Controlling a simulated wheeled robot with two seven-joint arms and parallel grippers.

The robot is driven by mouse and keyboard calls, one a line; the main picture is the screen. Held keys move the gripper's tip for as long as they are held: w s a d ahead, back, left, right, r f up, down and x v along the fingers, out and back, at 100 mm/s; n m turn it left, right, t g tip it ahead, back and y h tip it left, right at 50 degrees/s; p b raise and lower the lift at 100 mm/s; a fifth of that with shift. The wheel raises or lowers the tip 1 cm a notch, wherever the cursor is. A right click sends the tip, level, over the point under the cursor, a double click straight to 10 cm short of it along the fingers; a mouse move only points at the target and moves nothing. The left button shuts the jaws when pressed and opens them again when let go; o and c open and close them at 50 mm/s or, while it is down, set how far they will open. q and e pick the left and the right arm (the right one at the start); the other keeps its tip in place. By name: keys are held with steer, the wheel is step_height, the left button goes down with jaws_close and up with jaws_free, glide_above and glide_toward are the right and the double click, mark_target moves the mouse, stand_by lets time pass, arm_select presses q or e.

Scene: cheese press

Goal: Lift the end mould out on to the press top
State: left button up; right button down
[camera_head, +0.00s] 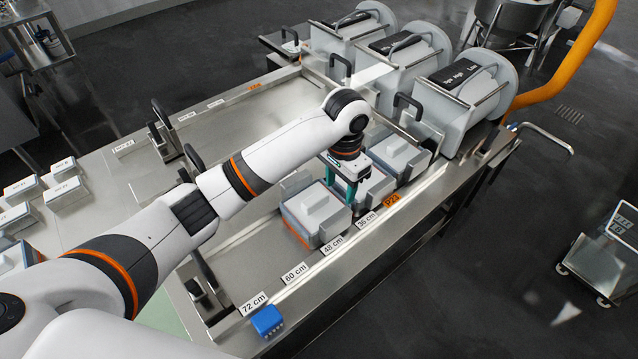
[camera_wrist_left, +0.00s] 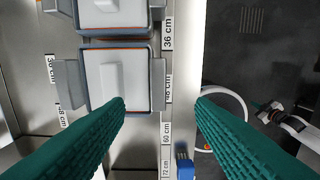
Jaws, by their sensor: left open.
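Three grey box moulds with raised lid grips sit in a row in the steel press trough. The front mould (camera_head: 315,212) lies beside the 48 cm mark; it shows whole in the left wrist view (camera_wrist_left: 112,80). A middle mould (camera_head: 374,184) and a back mould (camera_head: 402,155) stand behind it. My left gripper (camera_head: 342,182) has green ribbed fingers pointing down near the front and middle moulds. In the left wrist view its fingers (camera_wrist_left: 160,101) are wide apart with nothing between them, towards the mould's rail side. Contact cannot be told.
The near rail carries distance labels, an orange P23 tag (camera_head: 391,200) and a blue block (camera_head: 267,321). Several grey cylinders (camera_head: 465,92) stand at the back. Black upright handles (camera_head: 160,112) line the far rail. Small labelled blocks (camera_head: 66,192) lie on the left surface.

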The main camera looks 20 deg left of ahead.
arm_select(q)
steer(key=f, duration=0.2)
glide_above(336, 218)
steer(key=f, duration=0.4)
steer(key=shift+d+p, duration=0.2)
steer(key=shift+p, duration=0.15)
steer(key=shift+w+f, duration=0.1)
steer(key=shift+f, duration=0.25)
steer(key=f, duration=0.4)
steer(key=shift+a+f+p, duration=0.15)
steer(key=shift+a+p, duration=0.1)
steer(key=shift+p, duration=0.15)
steer(key=shift+f, duration=0.35)
steer(key=shift+c, duration=0.5)
jaws_close()
arm_select(e)
steer(key=shift+s+d+r, duration=0.3)
steer(key=shift+s+r, duration=0.35)
steer(key=shift+r, duration=0.05)
